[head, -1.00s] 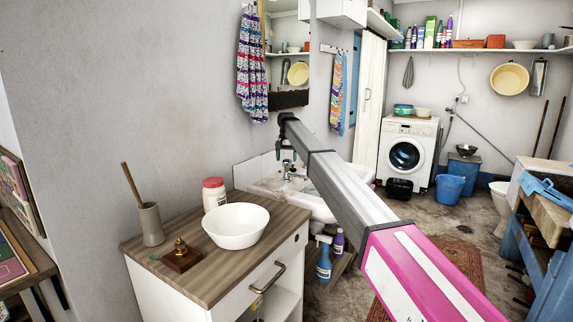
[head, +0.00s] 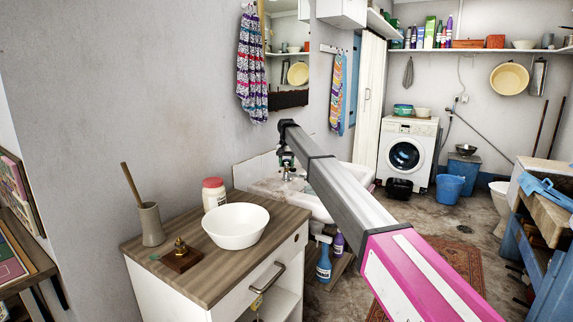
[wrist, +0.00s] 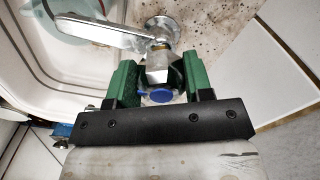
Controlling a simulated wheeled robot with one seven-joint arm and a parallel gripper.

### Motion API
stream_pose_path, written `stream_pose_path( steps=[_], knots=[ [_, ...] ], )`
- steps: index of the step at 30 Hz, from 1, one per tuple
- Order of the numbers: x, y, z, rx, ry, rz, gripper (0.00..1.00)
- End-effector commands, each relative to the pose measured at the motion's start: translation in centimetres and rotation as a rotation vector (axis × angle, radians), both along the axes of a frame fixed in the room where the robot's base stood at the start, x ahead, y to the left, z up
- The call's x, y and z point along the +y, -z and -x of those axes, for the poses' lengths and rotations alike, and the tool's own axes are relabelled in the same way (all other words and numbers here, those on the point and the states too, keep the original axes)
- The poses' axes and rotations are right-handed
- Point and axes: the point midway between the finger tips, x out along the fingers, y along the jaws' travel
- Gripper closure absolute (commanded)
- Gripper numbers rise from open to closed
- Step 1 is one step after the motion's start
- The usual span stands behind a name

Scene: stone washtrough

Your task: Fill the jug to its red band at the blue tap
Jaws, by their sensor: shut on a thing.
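The tap's blue knob (wrist: 160,96) sits between the green fingers of my gripper (wrist: 159,66) in the wrist view. The gripper is shut on it. The tap's chrome body and long arm (wrist: 100,28) reach left over the white basin. A pale turquoise round thing (wrist: 62,22) stands in the basin under that arm; it is cut off by the frame, and I cannot tell whether it is the jug. No red band shows. In the head view my gripper (head: 286,160) is small at the sink (head: 262,180), partly hidden by my arm.
A wooden-topped cabinet (head: 188,252) stands in front, with a white bowl (head: 236,226), a red-lidded jar (head: 214,192) and a grey pot (head: 151,225). Spray bottles stand below the sink. A blue bucket (head: 449,188) and a washing machine (head: 406,155) are farther back.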

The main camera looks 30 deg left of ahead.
Motion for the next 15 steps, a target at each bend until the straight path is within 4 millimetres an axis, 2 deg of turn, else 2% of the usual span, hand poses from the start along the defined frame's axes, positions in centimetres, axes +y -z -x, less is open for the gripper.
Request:
stream_pose_path(
  steps=[6,15],
  knots=[
    [-0.07,-0.03,-0.05,0.000,-0.145,-0.001,0.77],
    [-0.08,-0.04,-0.06,0.000,-0.172,-0.001,0.77]
  ],
)
